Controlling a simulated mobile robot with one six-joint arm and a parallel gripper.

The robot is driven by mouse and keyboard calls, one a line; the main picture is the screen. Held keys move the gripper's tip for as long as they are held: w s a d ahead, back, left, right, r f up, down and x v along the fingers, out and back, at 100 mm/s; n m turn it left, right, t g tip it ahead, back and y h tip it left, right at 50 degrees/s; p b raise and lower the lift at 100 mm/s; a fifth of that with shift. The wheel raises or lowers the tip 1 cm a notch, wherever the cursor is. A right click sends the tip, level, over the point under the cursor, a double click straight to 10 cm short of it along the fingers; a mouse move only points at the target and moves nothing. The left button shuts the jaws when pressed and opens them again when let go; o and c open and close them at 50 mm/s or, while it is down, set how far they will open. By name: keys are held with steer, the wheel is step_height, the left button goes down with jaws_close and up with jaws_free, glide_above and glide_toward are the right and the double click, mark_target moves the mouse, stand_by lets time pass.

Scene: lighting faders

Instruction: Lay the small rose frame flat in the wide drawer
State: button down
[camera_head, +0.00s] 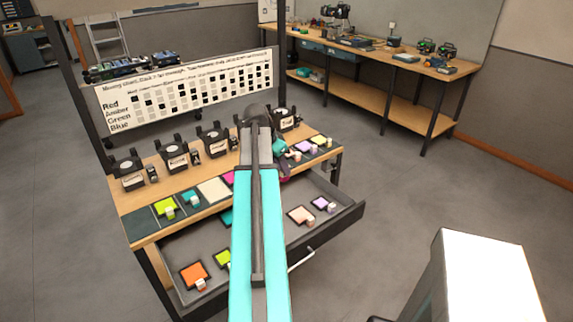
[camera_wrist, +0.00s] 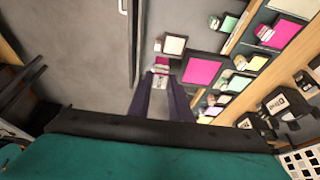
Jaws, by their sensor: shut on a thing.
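My gripper (camera_wrist: 161,72) is shut on the small handle block of a rose frame (camera_wrist: 203,69). The frame is a flat magenta square beside the fingertips in the wrist view. In the head view only a magenta sliver (camera_head: 284,180) of it shows under my gripper (camera_head: 282,168). It appears over the back part of the wide drawer, near the bench's front edge. Its exact height and tilt cannot be told. The wide drawer (camera_head: 335,220) is pulled open below the bench top. My arm hides its middle in the head view.
In the drawer lie an orange frame (camera_head: 194,272), a lime frame (camera_head: 222,258), a peach frame (camera_head: 301,214) and a purple frame (camera_head: 322,203). More coloured frames, including another magenta one (camera_wrist: 281,34), lie on the bench. Black fader units (camera_head: 174,153) stand behind them. Bare drawer floor shows between the frames.

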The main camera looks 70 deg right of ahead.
steer(key=shift+s+d, duration=0.2)
steer(key=shift+s, duration=0.3)
steer(key=shift+f, duration=0.25)
steer(key=shift+f+b, duration=8.2)
steer(key=shift+f, duration=6.85)
steer(key=shift+w, duration=0.2)
steer(key=shift+f+b, duration=0.65)
steer(key=shift+f, duration=0.55)
